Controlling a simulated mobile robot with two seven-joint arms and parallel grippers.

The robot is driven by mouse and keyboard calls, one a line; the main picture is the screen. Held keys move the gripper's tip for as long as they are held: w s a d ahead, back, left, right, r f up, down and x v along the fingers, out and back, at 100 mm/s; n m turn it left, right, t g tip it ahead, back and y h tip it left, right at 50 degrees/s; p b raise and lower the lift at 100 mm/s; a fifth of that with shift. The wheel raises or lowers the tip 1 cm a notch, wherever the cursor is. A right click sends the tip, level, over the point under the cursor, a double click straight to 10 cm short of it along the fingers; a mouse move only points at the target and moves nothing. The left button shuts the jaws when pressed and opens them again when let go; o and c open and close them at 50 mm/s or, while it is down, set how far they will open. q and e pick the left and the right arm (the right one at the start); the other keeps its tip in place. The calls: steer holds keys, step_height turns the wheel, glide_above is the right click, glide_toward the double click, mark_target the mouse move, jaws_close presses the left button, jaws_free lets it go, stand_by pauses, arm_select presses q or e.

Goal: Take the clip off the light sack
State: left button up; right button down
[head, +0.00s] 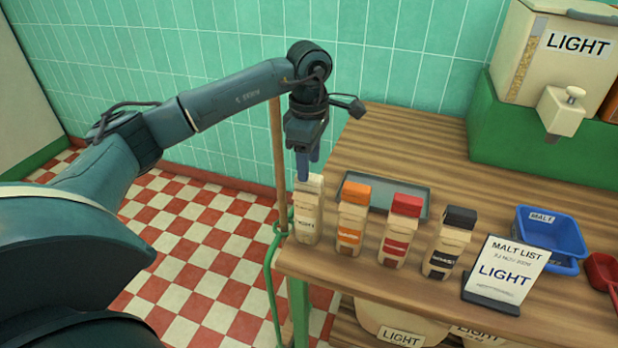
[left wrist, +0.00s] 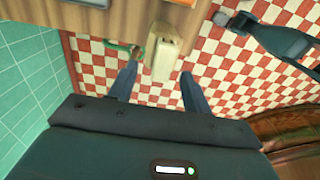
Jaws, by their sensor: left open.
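The light sack (head: 307,225) is a cream bag with a dark printed label, upright at the table's left front corner. A pale piece (head: 314,182) tops it; I cannot tell the clip apart from the folded sack top. My left gripper (head: 307,167) points down right over this top, fingers open. In the left wrist view the sack top (left wrist: 164,56) shows between the lines of the two fingers (left wrist: 158,72), with a gap on each side. I see no grip on it.
Sacks with orange (head: 350,228), red (head: 399,236) and black (head: 450,244) tops stand in a row to the right. A grey tray (head: 421,195) lies behind them. A sign (head: 507,272) reads LIGHT. A blue bin (head: 575,243) stands further right. A green hose (head: 269,270) hangs at the left corner.

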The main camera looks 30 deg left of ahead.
mark_target(309, 182)
arm_select(q)
steer(key=shift+s+d+f, duration=0.1)
steer(key=shift+s+f, duration=0.1)
steer(key=shift+f, duration=1.75)
steer(key=shift+c, duration=0.6)
steer(key=c, duration=0.9)
